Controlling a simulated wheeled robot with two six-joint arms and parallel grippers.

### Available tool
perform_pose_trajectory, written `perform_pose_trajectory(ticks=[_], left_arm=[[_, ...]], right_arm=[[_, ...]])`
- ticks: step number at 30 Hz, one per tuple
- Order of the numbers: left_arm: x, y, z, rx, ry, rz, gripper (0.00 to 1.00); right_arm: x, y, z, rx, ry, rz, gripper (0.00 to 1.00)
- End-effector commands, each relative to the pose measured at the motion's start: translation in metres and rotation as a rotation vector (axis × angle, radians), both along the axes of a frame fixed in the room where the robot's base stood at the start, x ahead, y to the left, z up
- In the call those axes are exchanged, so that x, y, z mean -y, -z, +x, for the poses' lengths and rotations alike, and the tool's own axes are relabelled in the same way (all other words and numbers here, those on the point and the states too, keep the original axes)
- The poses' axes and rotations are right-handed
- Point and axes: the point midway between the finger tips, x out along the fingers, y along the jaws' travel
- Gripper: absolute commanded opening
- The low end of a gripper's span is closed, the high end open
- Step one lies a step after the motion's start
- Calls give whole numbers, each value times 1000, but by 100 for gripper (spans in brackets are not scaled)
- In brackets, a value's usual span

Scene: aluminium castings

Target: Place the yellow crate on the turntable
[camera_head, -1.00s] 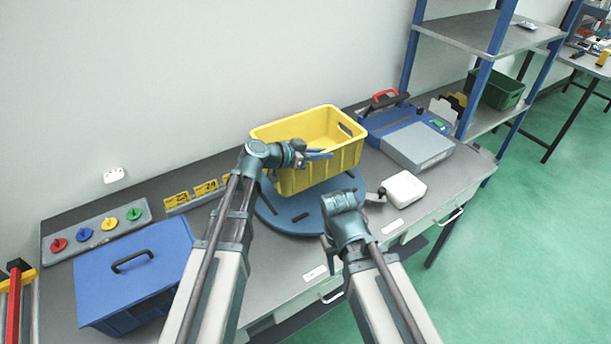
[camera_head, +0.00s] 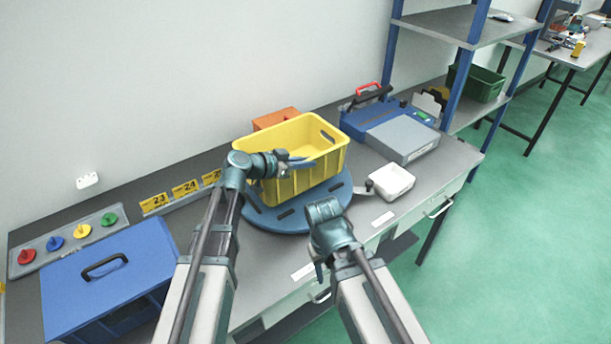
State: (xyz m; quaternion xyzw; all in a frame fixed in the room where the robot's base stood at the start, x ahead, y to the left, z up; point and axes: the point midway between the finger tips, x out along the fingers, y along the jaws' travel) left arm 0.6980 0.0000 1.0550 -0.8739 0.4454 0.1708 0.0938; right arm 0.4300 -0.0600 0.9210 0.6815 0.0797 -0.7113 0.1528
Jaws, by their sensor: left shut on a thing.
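The yellow crate (camera_head: 312,179) is upright over the blue round turntable (camera_head: 296,220), and its underside looks at or very near the turntable's top. I cannot tell for sure whether it rests there. My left gripper (camera_head: 298,161) is shut on the crate's near left rim. The turntable's front edge and some dark slots show in front of the crate; its back is hidden by the crate. My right gripper (camera_head: 318,272) hangs in front of the turntable, apart from the crate; its fingers are mostly hidden behind its own wrist.
A white tray (camera_head: 391,184) stands right of the turntable, and a blue-grey case (camera_head: 398,135) behind it. An orange box (camera_head: 274,118) is behind the crate. A blue lidded box (camera_head: 108,275), yellow number plates (camera_head: 185,189) and a coloured-knob panel (camera_head: 68,241) lie to the left.

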Motion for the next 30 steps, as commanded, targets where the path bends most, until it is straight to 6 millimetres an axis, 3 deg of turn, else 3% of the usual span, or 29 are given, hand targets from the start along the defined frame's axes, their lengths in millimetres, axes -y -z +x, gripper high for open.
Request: perform_pose_trajectory(ticks=[10,23,24,27,28,30], left_arm=[[0,37,0,2,-1,0,0],[0,40,0,2,-1,0,0],[0,39,0,0,0,0,17],[0,39,0,0,0,0,35],[0,39,0,0,0,0,40],[0,39,0,0,0,0,41]], right_arm=[[0,37,0,0,0,0,50],[0,40,0,0,0,0,50],[0,39,0,0,0,0,50],[0,39,0,0,0,0,50],[0,39,0,0,0,0,50],[0,39,0,0,0,0,50]])
